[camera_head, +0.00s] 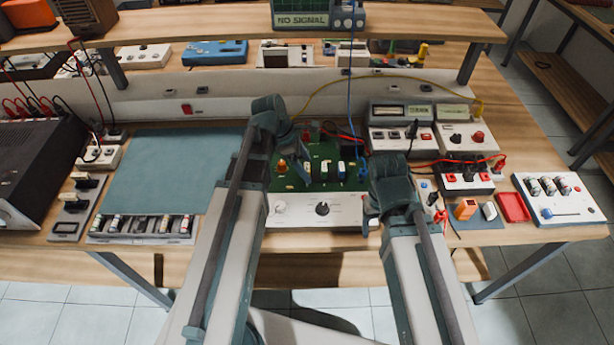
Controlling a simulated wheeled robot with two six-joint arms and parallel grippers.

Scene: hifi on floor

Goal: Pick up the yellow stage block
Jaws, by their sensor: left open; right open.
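A green circuit board (318,153) stands at the middle of the bench behind a white front panel with knobs (350,211). Small upright blocks stand on it, among them an orange-yellow one (282,167) at the left and white-and-blue ones (341,169) right of the middle. I cannot tell for sure which piece is the yellow stage block. My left gripper (302,172) is open over the left part of the board, close to the orange-yellow piece. My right gripper (371,205) is open at the panel's right end; its fingers are partly hidden by its wrist.
A teal mat (170,165) lies left, with a rack of small parts (140,229) before it. An orange block (466,209) and a red tray (513,207) lie right. Instruments (403,113) stand behind. Blue and yellow cables run above the board. A shelf (200,27) crosses the back.

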